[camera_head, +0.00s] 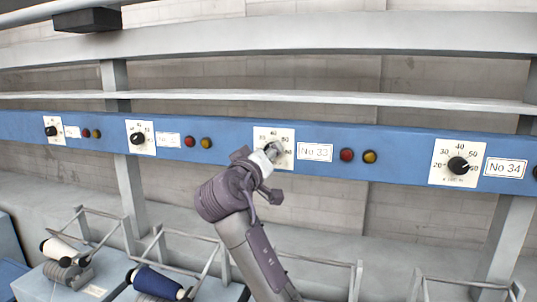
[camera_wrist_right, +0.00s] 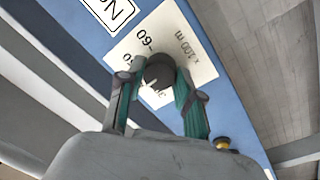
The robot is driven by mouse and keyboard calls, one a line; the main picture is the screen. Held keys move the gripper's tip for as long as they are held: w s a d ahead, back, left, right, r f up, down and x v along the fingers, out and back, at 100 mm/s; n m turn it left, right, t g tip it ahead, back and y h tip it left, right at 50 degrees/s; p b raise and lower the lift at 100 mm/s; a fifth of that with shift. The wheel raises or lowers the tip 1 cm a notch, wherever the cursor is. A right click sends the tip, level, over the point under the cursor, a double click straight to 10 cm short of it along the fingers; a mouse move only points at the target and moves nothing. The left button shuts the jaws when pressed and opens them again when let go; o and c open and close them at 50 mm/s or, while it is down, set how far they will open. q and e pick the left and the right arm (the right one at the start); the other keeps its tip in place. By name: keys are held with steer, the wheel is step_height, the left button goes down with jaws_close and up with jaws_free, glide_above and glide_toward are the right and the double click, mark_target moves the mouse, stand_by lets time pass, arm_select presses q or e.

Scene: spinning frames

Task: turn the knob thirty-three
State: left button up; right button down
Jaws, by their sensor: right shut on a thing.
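The knob of No 33 is a round black dial on a white scale plate (camera_head: 287,135), set in a blue rail beside the label "No 33" (camera_head: 315,152). In the head view my right gripper (camera_head: 272,151) is at this plate and hides most of the knob. In the right wrist view the black knob (camera_wrist_right: 159,70) with a white pointer mark sits between the two fingers of my right gripper (camera_wrist_right: 158,82). The fingers are shut on it from both sides. My left gripper is not in view.
The blue rail (camera_head: 225,130) carries other knobs, including the No 34 knob (camera_head: 458,165) at right, and red (camera_head: 347,155) and amber (camera_head: 370,157) buttons. Below are metal frames and bobbins, one with dark blue thread (camera_head: 155,282). A grey bar (camera_head: 320,102) runs above.

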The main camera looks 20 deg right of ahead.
steer(key=shift+r, duration=0.1)
steer(key=c, duration=0.8)
jaws_free()
steer(key=shift+a, duration=0.1)
steer(key=shift+o, duration=0.2)
steer(key=r+v, duration=0.1)
steer(key=v, duration=1.1)
steer(key=shift+f, duration=0.5)
